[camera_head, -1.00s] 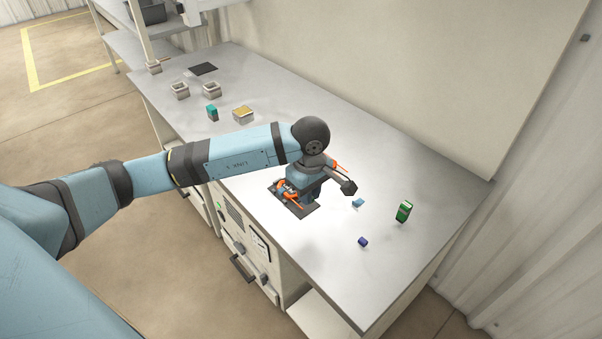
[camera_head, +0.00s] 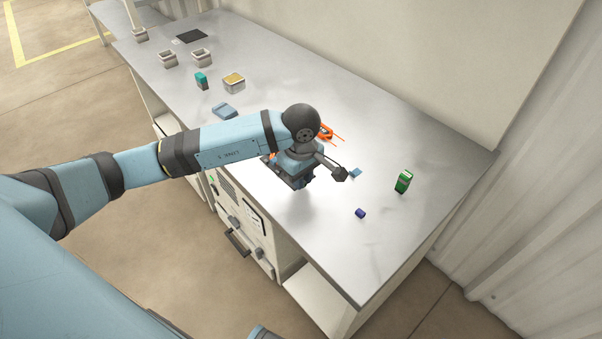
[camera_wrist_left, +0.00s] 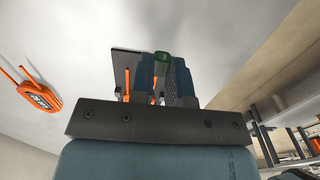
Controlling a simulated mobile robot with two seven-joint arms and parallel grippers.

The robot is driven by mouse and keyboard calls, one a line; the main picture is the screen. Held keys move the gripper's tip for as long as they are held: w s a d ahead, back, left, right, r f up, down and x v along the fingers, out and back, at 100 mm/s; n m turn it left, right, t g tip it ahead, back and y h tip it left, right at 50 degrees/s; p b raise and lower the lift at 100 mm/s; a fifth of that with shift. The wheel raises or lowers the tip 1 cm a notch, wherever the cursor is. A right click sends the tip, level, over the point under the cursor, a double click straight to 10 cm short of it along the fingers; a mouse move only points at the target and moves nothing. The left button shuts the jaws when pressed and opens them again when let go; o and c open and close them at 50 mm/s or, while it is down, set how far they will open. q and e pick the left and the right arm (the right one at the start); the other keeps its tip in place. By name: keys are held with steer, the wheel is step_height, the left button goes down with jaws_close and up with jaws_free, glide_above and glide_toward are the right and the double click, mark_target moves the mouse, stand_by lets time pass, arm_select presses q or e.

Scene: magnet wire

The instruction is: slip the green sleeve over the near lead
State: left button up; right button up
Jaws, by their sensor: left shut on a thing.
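My left gripper (camera_wrist_left: 164,78) is shut on the green sleeve (camera_wrist_left: 162,60), which shows between its fingers in the left wrist view. In the head view my left gripper (camera_head: 306,182) is low over the dark plate (camera_head: 276,170) near the bench's front edge, and my wrist hides the sleeve. Orange leads (camera_wrist_left: 155,86) show behind the fingers, over the dark plate. Most of the orange part on the plate is hidden by my arm, and I cannot tell whether the sleeve touches a lead. My right gripper is out of view.
Another orange part with leads (camera_head: 327,132) lies just behind my wrist. A light blue piece (camera_head: 355,173), a dark blue piece (camera_head: 360,213) and a green block (camera_head: 403,181) lie to the right. Small containers (camera_head: 202,57) stand at the back left. The right end is clear.

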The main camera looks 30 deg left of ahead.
arm_select(q)
steer(key=shift+f, duration=0.2)
stand_by(0.5)
steer(key=shift+f+b, duration=0.2)
steer(key=shift+b, duration=0.1)
stand_by(0.6)
steer(key=shift+w+a+b, duration=0.2)
steer(key=shift+w+a, duration=0.05)
steer(key=shift+a, duration=0.35)
steer(key=shift+w+a+b, duration=0.2)
steer(key=shift+a, duration=0.4)
stand_by(0.6)
steer(key=shift+d, duration=0.15)
steer(key=shift+s+d, duration=0.25)
steer(key=shift+d, duration=0.3)
steer(key=shift+s+d, duration=0.2)
steer(key=shift+d, duration=0.35)
steer(key=shift+d, duration=0.2)
